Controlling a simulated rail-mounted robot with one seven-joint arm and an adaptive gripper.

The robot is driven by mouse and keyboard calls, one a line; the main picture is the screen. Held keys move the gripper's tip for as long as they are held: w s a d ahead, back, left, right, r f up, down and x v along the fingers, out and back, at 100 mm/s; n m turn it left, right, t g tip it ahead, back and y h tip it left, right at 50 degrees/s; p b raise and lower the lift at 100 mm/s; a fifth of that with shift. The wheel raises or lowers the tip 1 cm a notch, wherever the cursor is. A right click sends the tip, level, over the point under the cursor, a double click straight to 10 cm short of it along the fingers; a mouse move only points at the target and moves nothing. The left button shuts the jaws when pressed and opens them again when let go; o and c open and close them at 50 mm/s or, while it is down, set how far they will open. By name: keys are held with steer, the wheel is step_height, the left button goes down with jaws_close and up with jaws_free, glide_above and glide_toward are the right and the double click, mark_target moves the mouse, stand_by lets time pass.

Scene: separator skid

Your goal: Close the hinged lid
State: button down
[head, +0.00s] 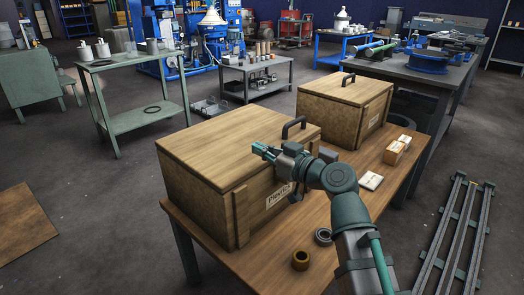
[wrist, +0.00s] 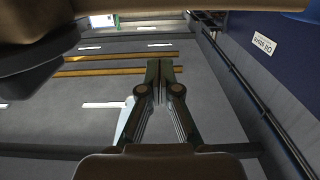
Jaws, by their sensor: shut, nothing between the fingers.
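The near wooden box (head: 200,207) stands on a wooden table. Its hinged lid (head: 225,150) lies flat across the top, with no clear gap at the edge, and has a black handle (head: 294,127). A second wooden box (head: 345,118) stands behind to the right, its lid (head: 345,88) also flat, with a black handle (head: 348,79). My gripper (head: 259,150) is in front of the near lid in the picture, left of and below its handle, pointing left. I cannot tell whether it touches the lid. Its fingers are together and empty in the wrist view (wrist: 159,82).
A brown ring (head: 300,260), a dark bearing (head: 323,237), a white packet (head: 370,181) and small cartons (head: 396,150) lie on the table (head: 275,262). A rail track (head: 455,235) runs at right. The wrist view shows mainly what looks like the ceiling (wrist: 220,100).

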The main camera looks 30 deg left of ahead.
steer(key=shift+s+d+f+b, duration=0.15)
steer(key=shift+f+b, duration=0.5)
steer(key=shift+f, duration=0.4)
steer(key=shift+s+d+f+b, duration=0.1)
steer(key=shift+d+f+b, duration=0.1)
steer(key=shift+f+b, duration=0.7)
steer(key=shift+s+d+f+b, duration=0.15)
steer(key=shift+f+b, duration=0.25)
steer(key=shift+f, duration=0.95)
steer(key=shift+d, duration=0.1)
step_height(320, 180, up, 5)
steer(key=p, duration=0.2)
glide_toward(256, 170)
steer(key=shift+w+d+r+b, duration=0.15)
steer(key=shift+d+r+b, duration=0.3)
steer(key=shift+d+r, duration=0.55)
